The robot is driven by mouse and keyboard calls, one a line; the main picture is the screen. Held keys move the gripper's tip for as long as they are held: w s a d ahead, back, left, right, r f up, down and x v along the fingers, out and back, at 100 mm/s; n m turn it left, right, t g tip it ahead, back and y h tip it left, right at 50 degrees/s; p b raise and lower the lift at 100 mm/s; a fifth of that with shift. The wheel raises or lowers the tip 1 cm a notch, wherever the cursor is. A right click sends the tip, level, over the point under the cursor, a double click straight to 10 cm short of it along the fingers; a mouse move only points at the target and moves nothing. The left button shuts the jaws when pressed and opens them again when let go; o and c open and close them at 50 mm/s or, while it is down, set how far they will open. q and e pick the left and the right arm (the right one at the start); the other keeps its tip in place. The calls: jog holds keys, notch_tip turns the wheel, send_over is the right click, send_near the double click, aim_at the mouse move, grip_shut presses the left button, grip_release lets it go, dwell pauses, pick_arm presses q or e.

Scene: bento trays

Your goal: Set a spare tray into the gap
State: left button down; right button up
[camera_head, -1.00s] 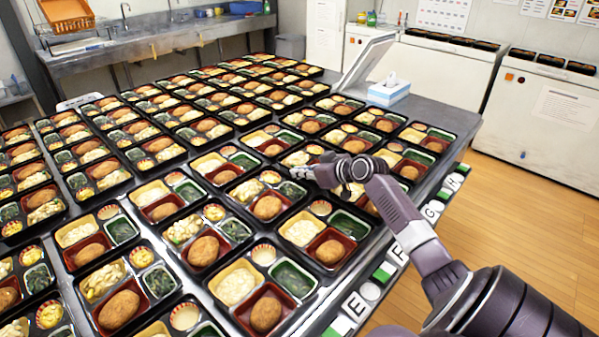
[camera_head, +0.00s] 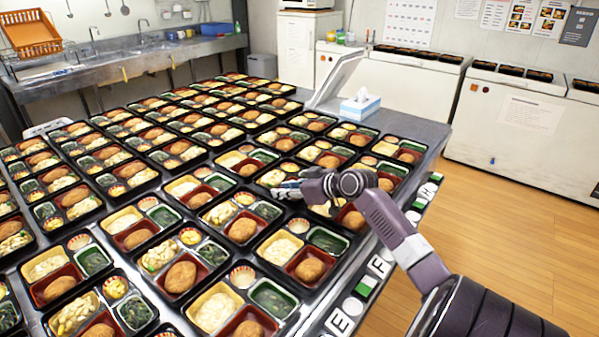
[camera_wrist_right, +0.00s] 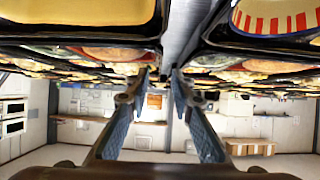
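My right gripper (camera_head: 277,188) reaches in from the right over the near right rows of filled bento trays. In the right wrist view, its two fingers (camera_wrist_right: 161,75) stand apart with nothing visible between them. Two trays loom close in that view, one on the left (camera_wrist_right: 130,40) and one on the right (camera_wrist_right: 255,45), with a grey strip between them. In the head view, a black tray (camera_head: 283,274) with compartments of food lies in front of the gripper. The gripper and arm hide some trays. I cannot make out an empty tray gap. My left gripper is not in view.
Rows of trays cover most of the grey table. A tissue box (camera_head: 360,107) stands at the far right corner. More black trays (camera_head: 512,73) sit on white freezers. Wooden floor at right is clear.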

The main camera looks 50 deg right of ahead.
jog(key=v, duration=0.8)
jog(key=shift+f, duration=0.1)
dwell(0.3)
